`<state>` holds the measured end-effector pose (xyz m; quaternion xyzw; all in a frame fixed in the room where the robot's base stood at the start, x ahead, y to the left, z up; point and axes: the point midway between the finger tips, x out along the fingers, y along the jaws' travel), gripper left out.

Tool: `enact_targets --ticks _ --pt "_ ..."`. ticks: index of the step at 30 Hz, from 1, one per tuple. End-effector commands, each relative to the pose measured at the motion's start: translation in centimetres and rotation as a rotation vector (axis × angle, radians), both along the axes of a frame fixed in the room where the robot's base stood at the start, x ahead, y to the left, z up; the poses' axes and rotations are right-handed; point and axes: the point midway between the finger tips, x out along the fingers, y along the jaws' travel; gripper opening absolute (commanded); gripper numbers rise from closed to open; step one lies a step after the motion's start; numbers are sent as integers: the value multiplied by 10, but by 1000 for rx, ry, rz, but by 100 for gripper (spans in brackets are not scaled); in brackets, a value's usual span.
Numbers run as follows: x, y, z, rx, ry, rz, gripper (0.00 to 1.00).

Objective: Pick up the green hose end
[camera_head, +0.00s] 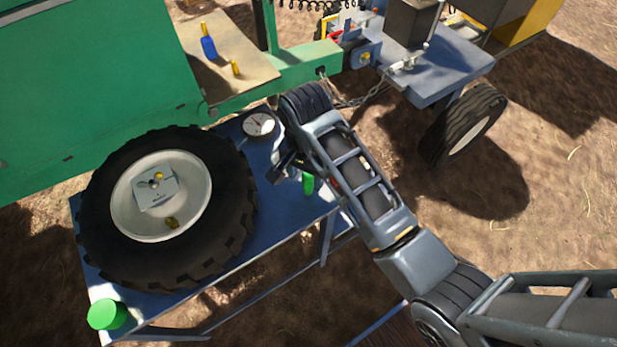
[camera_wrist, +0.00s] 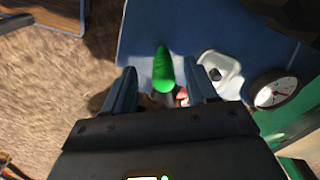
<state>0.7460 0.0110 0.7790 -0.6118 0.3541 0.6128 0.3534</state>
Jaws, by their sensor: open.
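The green hose end (camera_wrist: 163,72) is a bright green, rounded piece in the wrist view. It appears between the two fingers of my gripper (camera_wrist: 160,66), which are open, with a visible gap on both sides. In the head view the green hose end (camera_head: 308,185) shows as a small green piece over the blue table's right part. My gripper (camera_head: 288,166) is just beside it there, partly covered by my arm. Whether the green piece is deep between the fingers or just beyond them I cannot tell.
A large tyre (camera_head: 228,225) lies on the blue table (camera_head: 283,222). A round gauge (camera_head: 258,124) sits behind my gripper, and a green round item (camera_head: 107,314) stands at the front left corner. A green machine (camera_head: 90,90) is behind. The wrist view shows a pale grey object (camera_wrist: 222,70) close right of the fingers.

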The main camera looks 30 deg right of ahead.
Motion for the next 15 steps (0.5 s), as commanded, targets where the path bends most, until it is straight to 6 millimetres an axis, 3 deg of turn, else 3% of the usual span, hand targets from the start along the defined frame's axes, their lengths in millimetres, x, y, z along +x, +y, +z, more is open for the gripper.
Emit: enact_targets --ticks 15 --pt "5 -6 -57 0 -1 0 57"
